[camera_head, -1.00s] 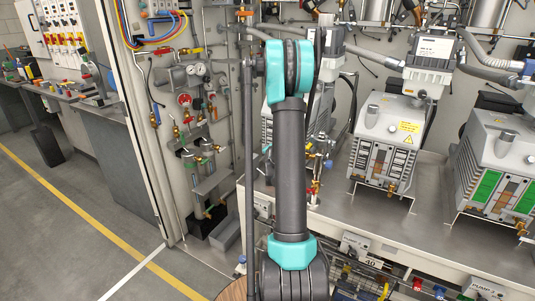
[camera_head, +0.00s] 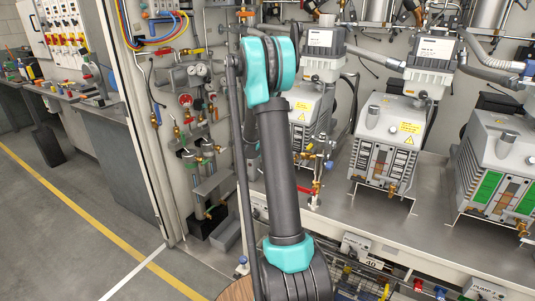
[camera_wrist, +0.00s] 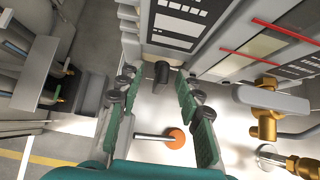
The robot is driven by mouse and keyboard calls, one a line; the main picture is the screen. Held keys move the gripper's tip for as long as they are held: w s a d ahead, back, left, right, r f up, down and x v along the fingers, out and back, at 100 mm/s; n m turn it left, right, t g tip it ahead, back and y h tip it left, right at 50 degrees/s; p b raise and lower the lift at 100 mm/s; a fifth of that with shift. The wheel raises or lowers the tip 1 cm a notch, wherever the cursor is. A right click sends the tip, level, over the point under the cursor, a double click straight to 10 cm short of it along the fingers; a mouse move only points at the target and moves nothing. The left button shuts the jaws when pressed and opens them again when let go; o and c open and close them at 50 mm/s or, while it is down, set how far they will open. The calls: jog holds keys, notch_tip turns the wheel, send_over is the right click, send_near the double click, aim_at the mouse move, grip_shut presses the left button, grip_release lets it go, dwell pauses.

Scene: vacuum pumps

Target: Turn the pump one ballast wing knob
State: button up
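Pump one seems to be the leftmost pump (camera_head: 308,112) in the head view, grey-white with a yellow label, partly hidden by my arm. No wing knob can be made out there. In the wrist view my gripper (camera_wrist: 156,92) is open, with green ribbed pads on both sides and nothing between them touching. A short black cylindrical knob (camera_wrist: 162,71) stands out just beyond the fingertips, roughly centred in the gap. I cannot tell whether it is the ballast wing knob. An orange round end on a metal rod (camera_wrist: 175,138) shows between the fingers, lower down.
A brass valve with a grey lever (camera_wrist: 265,108) is close on the right in the wrist view. Two more pumps, the middle one (camera_head: 390,135) and the right one (camera_head: 500,160), stand on the metal bench (camera_head: 425,215). Pipes and gauges line the panel at left.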

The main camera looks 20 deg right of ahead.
jog(key=shift+a+r, duration=0.1)
jog(key=shift+v, duration=0.85)
jog(key=shift+s, duration=0.1)
jog(key=v, duration=0.6)
dwell(0.4)
dwell(0.4)
